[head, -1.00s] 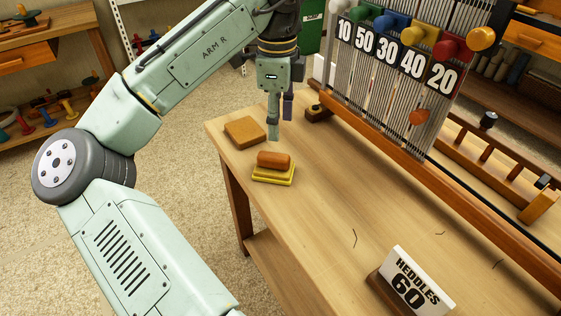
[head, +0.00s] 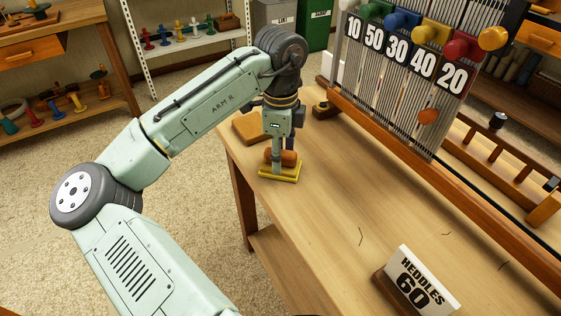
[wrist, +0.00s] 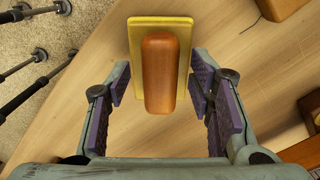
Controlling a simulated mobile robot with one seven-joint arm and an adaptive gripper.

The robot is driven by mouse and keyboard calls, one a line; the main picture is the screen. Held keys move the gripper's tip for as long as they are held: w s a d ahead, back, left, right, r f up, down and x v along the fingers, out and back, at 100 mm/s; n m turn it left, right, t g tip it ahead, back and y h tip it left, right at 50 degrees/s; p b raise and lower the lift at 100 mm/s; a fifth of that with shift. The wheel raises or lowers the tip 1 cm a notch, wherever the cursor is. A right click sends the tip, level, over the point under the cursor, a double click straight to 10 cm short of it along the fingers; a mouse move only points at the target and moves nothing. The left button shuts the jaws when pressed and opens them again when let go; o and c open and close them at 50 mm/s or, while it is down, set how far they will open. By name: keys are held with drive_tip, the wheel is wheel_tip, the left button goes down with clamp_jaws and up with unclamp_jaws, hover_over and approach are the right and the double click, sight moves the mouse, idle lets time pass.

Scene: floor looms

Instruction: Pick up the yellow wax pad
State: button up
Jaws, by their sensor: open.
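The yellow wax pad (head: 270,176) lies on the wooden table near its left edge, with an orange-brown rounded block (head: 289,157) on top of it. In the wrist view the yellow pad (wrist: 139,36) shows around the brown block (wrist: 159,75), which covers its middle. My gripper (head: 283,156) is low over the pad, pointing down. In the wrist view my gripper (wrist: 160,95) is open, with one purple-padded finger on each side of the block and pad.
A tan block (head: 248,127) lies just behind the pad on the table (head: 325,220). The heddle rack with numbered tags (head: 400,55) stands along the right. A "HEDDLES 60" sign (head: 414,280) stands at the front. The middle of the table is mostly clear, with a few thread bits.

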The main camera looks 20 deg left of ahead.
drive_tip(key=shift+c, duration=0.2)
clamp_jaws()
idle(0.3)
drive_tip(key=shift+r, duration=0.1)
drive_tip(key=shift+r, duration=0.6)
wheel_tip(320, 180, up, 2)
drive_tip(key=shift+r+b, duration=0.2)
drive_tip(key=shift+b, duration=0.1)
drive_tip(key=s+a+r+b, duration=0.1)
drive_tip(key=s+a, duration=0.1)
drive_tip(key=s, duration=1.4)
drive_tip(key=shift+a, duration=0.2)
